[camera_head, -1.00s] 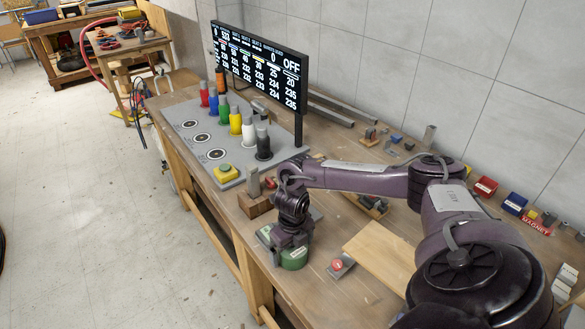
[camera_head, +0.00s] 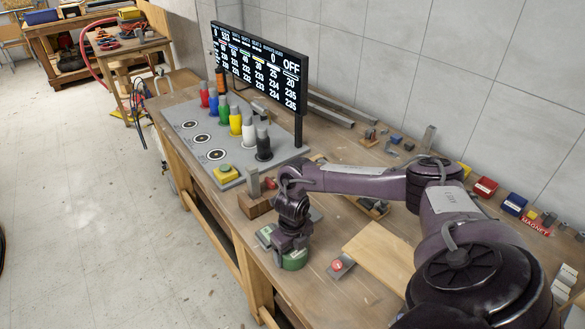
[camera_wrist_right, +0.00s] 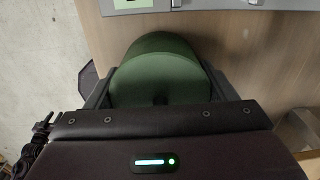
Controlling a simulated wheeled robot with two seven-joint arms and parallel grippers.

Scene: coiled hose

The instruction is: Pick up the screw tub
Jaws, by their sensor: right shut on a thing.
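The screw tub is a green round tub (camera_head: 295,261) near the front edge of the workbench in the head view. My right gripper (camera_head: 291,250) comes down on it from above. In the right wrist view the green tub (camera_wrist_right: 160,72) sits between the two fingers of my right gripper (camera_wrist_right: 158,88), one on each side, and the gripper is shut on it. The head view does not clearly show whether the tub touches the bench. My left gripper is not in view.
A small box with a red button (camera_head: 340,266) stands right of the tub. A wooden board (camera_head: 380,252) lies behind it. A wooden block (camera_head: 254,205) and a grey panel with coloured bottles (camera_head: 202,158) are farther left. The bench's front edge is close.

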